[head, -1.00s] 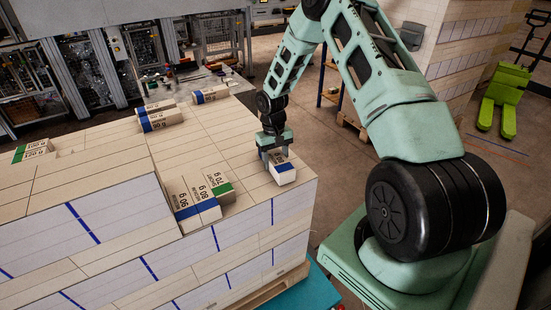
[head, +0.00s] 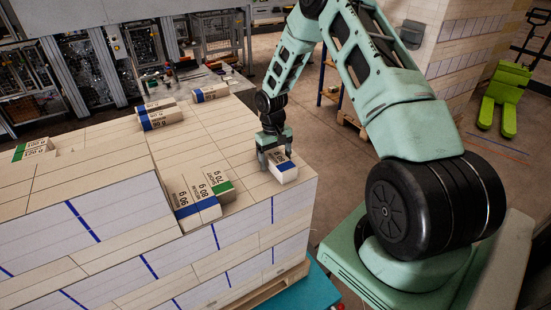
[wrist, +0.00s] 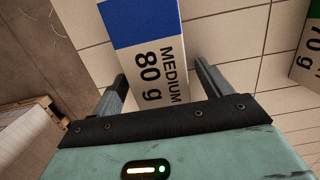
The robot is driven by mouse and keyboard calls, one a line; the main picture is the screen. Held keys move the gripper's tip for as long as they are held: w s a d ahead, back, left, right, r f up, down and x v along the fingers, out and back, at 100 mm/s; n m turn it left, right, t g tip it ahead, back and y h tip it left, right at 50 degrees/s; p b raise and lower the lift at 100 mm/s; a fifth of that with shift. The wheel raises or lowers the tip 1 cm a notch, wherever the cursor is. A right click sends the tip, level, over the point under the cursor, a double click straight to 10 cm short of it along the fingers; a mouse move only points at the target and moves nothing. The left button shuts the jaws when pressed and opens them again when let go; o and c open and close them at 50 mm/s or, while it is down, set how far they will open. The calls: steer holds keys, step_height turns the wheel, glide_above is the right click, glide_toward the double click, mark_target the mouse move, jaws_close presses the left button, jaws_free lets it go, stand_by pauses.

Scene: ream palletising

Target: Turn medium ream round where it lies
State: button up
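The medium ream (head: 284,173) is a pale block with a blue band, lying on the stack top near its right edge. In the wrist view the medium ream (wrist: 157,60) reads "MEDIUM 80 g", with the blue band at its far end. My gripper (head: 276,158) is down over the ream's near-arm end. In the wrist view my gripper (wrist: 163,85) has one finger on each side of the ream, with a narrow gap showing beside each. It looks open. The gripper body hides the ream's near end.
More blue-banded reams (head: 160,117) lie at the back, and a green-banded one (head: 33,148) far left. The stack top (head: 200,140) between is bare.

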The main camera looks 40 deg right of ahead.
mark_target(272, 152)
step_height(272, 152, up, 17)
steer(key=w+b, duration=0.2)
steer(key=b, duration=0.2)
steer(key=shift+d+r, duration=0.15)
steer(key=shift+d, duration=0.1)
steer(key=shift+a, duration=0.15)
steer(key=s+a+r+n+b, duration=0.1)
steer(key=s+a+n, duration=0.15)
steer(key=a, duration=0.65)
steer(key=s+a+r+n, duration=0.1)
steer(key=s+a, duration=0.3)
steer(key=a, duration=0.4)
steer(key=s+a+r+n+b, duration=0.15)
steer(key=s+a, duration=0.25)
steer(key=a, duration=0.5)
steer(key=s+a+f+n, duration=0.1)
steer(key=s+a, duration=0.3)
steer(key=s, duration=0.6)
steer(key=s+a+f+n+t, duration=0.1)
steer(key=s+a+n, duration=0.3)
steer(key=s, duration=0.6)
steer(key=shift+s+a+f, duration=0.15)
steer(key=shift+s+a, duration=0.05)
steer(key=shift+a, duration=0.3)
